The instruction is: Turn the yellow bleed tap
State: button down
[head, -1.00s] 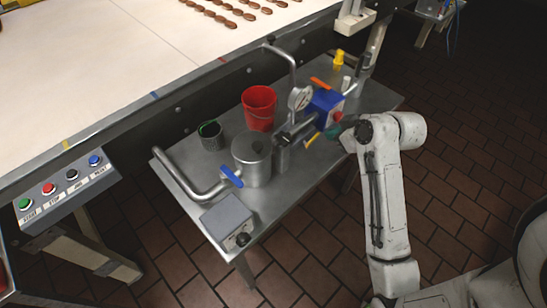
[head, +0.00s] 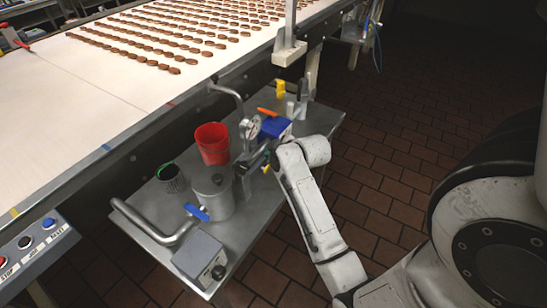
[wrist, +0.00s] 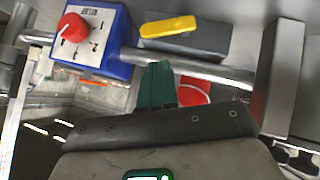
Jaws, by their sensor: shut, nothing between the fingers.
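The yellow bleed tap (wrist: 168,27) shows in the wrist view as a yellow lever on a dark grey block, on a metal pipe. My gripper (wrist: 157,72) is below it in that picture, with green fingers shut and empty, pointing toward the pipe. A gap shows between the fingertips and the lever. In the head view a small yellow piece (head: 265,169), which looks like this lever, shows beside the end of my arm. My gripper is mostly hidden there.
A blue box (head: 274,127) with a red knob (wrist: 73,27) sits close by the tap. A red bucket (head: 212,142), steel pot (head: 214,196), blue-handled valve (head: 197,212) and gauge (head: 249,128) share the steel table. A conveyor (head: 60,90) runs behind. Floor at right is clear.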

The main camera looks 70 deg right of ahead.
jog(key=shift+s+d+f, duration=0.1)
jog(key=shift+d+f, duration=0.15)
jog(key=shift+f, duration=0.4)
jog(key=shift+s+d+f, duration=0.1)
jog(key=shift+d+f, duration=0.15)
jog(key=shift+f, duration=0.4)
jog(key=shift+s+d+r+m+y+p, duration=0.1)
jog(key=shift+d+m+y+p, duration=0.25)
jog(key=shift+p, duration=0.5)
jog(key=shift+d+f+y, duration=0.15)
jog(key=shift+f+y, duration=0.05)
jog(key=shift+y, duration=0.05)
jog(key=shift+s+d+f, duration=0.1)
jog(key=shift+d+f, duration=0.3)
jog(key=shift+f, duration=0.1)
